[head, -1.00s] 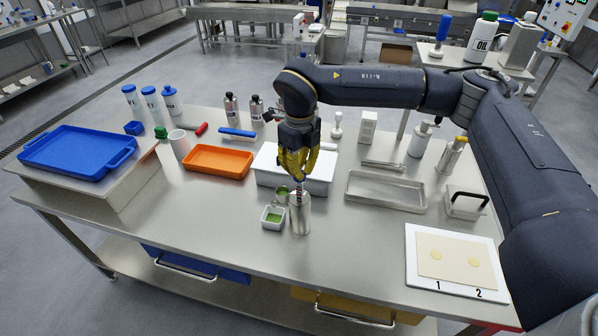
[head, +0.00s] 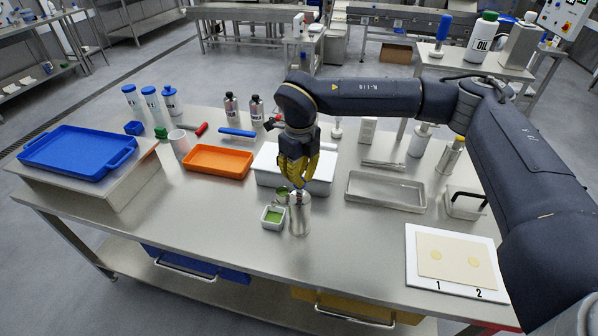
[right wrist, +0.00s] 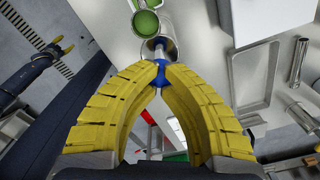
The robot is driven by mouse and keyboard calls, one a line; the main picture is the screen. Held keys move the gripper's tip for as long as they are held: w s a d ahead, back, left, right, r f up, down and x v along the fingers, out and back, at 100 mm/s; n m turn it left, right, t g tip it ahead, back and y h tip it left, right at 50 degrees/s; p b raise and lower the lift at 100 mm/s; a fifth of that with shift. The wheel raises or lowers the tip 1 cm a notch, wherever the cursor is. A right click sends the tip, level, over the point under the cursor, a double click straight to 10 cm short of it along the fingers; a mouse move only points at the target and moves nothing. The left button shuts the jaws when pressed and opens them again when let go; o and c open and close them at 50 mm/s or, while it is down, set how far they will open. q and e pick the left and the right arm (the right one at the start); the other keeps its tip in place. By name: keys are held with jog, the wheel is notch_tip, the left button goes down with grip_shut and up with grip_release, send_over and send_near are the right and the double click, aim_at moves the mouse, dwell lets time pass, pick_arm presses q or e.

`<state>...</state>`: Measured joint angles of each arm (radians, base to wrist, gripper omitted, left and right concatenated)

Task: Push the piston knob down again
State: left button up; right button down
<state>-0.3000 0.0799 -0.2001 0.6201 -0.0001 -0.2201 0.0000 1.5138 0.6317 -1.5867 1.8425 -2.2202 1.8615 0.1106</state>
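The metal piston cylinder (head: 299,218) stands upright on the steel table, below my right gripper (head: 299,184). In the right wrist view the yellow fingertips of my right gripper (right wrist: 161,68) come together around the blue piston knob (right wrist: 158,76), which shows between them. The cylinder's round top (right wrist: 152,48) is just beyond the knob, with a short length of rod. In the head view the fingers hide the knob. My left gripper is not in the head view.
A white box (head: 264,162) is close behind the cylinder. An orange tray (head: 218,177) lies to the left and a metal tray (head: 386,205) to the right. A white board (head: 415,270) with a pasta sheet lies at front right. The table in front is clear.

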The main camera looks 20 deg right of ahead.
jog(key=shift+f, duration=1.55)
jog(key=shift+r, duration=4.1)
